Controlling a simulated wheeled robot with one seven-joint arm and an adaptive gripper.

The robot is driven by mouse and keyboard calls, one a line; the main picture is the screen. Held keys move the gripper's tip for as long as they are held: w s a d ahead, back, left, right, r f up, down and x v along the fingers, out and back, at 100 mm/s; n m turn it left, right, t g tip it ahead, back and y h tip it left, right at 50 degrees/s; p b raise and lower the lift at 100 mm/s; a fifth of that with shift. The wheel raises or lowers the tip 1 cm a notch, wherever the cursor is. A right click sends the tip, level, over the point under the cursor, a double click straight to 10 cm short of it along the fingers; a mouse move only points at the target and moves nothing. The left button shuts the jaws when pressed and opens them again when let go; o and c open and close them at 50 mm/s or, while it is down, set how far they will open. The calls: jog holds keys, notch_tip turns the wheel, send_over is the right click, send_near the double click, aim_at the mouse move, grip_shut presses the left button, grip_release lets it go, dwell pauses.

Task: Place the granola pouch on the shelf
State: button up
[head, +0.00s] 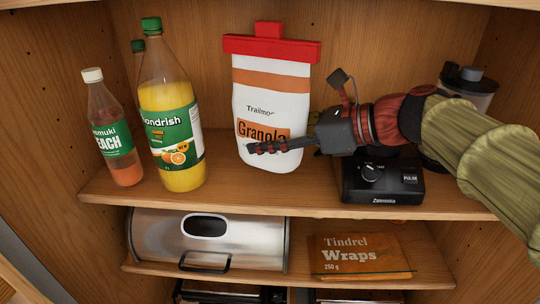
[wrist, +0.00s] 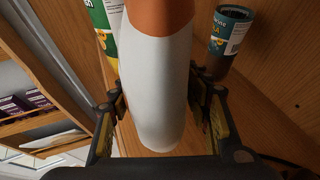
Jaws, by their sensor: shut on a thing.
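The granola pouch (head: 272,88) is white with orange bands and a red clip along its top. It is upright over the upper shelf (head: 228,196), between the bottles and a black appliance. My gripper (head: 270,147) reaches in from the right and is shut on the pouch's lower half. In the wrist view the pouch (wrist: 160,85) stands between the two fingers of my gripper (wrist: 160,115). The pouch's bottom seems at or just above the shelf board; I cannot tell whether it touches.
An orange juice bottle (head: 172,110) and a peach drink bottle (head: 112,135) stand left, with another bottle behind. A black blender base (head: 380,180) stands right, partly behind my arm. Below, a shelf holds a metal bread bin (head: 165,240) and a wraps pack (head: 355,255).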

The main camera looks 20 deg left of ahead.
notch_tip(320, 180, down, 4)
jog(key=shift+f, duration=0.1)
jog(key=shift+w+f, duration=0.25)
jog(key=shift+f, duration=0.05)
jog(key=shift+s, duration=0.1)
jog(key=shift+f, duration=0.2)
jog(key=o, duration=1.5)
jog(key=shift+r, duration=0.1)
